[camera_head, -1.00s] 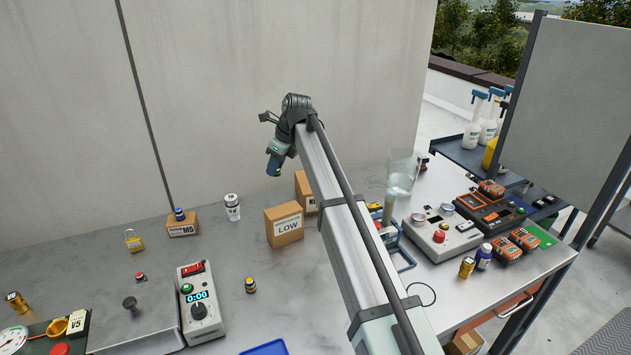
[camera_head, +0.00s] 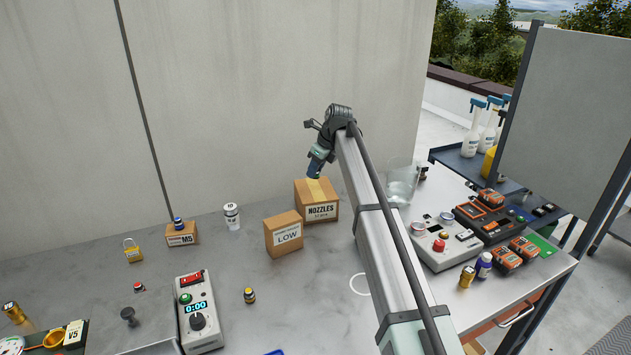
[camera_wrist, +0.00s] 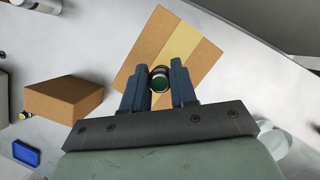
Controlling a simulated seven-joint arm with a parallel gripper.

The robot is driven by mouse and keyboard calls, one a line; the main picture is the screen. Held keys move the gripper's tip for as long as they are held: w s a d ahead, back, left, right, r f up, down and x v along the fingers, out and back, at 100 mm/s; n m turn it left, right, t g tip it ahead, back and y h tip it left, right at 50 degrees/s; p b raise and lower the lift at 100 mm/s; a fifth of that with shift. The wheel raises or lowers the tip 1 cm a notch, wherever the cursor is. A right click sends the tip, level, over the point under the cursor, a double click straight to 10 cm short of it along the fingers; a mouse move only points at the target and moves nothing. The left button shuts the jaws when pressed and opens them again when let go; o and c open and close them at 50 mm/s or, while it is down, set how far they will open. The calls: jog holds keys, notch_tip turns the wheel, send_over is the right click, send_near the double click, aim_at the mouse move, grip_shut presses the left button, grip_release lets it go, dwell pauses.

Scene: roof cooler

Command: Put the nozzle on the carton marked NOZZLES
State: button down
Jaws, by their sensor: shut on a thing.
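The carton marked NOZZLES (camera_head: 322,213) is a brown box with a tape strip on top, standing on the grey counter by the wall. In the wrist view its taped top (camera_wrist: 180,48) lies beyond the fingertips. My gripper (camera_head: 315,174) points down over this carton.
A carton marked LOW (camera_head: 284,235) stands close in front and left of the NOZZLES carton. Farther left are a white canister (camera_head: 232,217) and an M5 carton (camera_head: 182,236) with a blue-topped piece on it. A clear container (camera_head: 402,181) stands to the right, beyond my arm.

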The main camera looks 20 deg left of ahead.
aim_at(316, 178)
jog(key=shift+f, duration=2.1)
jog(key=shift+f, duration=0.15)
jog(key=c, duration=0.9)
grip_release()
jog(key=v, duration=1.2)
jog(key=shift+r, duration=0.2)
